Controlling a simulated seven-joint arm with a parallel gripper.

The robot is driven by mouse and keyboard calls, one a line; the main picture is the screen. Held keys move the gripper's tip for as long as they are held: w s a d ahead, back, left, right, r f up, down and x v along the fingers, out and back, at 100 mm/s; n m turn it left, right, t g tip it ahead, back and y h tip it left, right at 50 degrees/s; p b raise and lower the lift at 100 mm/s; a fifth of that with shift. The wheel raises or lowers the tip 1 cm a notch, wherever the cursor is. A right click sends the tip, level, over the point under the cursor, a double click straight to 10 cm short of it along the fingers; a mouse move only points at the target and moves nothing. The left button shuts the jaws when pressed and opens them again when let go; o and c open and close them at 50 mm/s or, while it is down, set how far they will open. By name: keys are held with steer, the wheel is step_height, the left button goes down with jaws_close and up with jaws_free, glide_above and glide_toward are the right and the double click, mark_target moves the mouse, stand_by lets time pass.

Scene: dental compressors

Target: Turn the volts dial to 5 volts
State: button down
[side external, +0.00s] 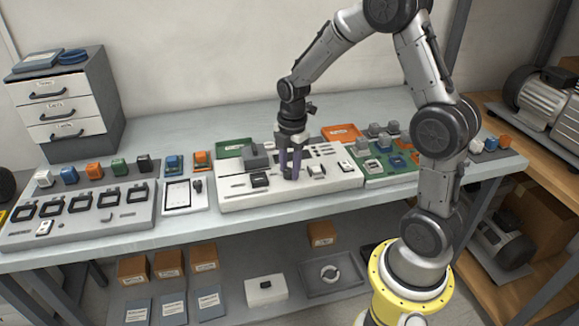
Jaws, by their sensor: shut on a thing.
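A white instrument panel (235,200) with small dark controls and slots lies in the middle of the grey workbench. My gripper (290,176) points straight down over the middle of this panel, its purple-grey fingers at the panel's surface. It is shut on a small dark dial, mostly hidden between the fingertips. The dial's marks and pointer are too small and covered to read, so I cannot tell its setting.
A grey block (255,157) and a dark switch (259,180) stand on the panel left of my gripper, and a light block (316,171) right of it. A green circuit board (372,172) adjoins the panel's right.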

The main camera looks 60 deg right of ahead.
steer(key=shift+r, duration=0.1)
stand_by(0.4)
steer(key=c, duration=0.5)
jaws_free()
steer(key=r, duration=1.3)
steer(key=shift+s+r, duration=0.35)
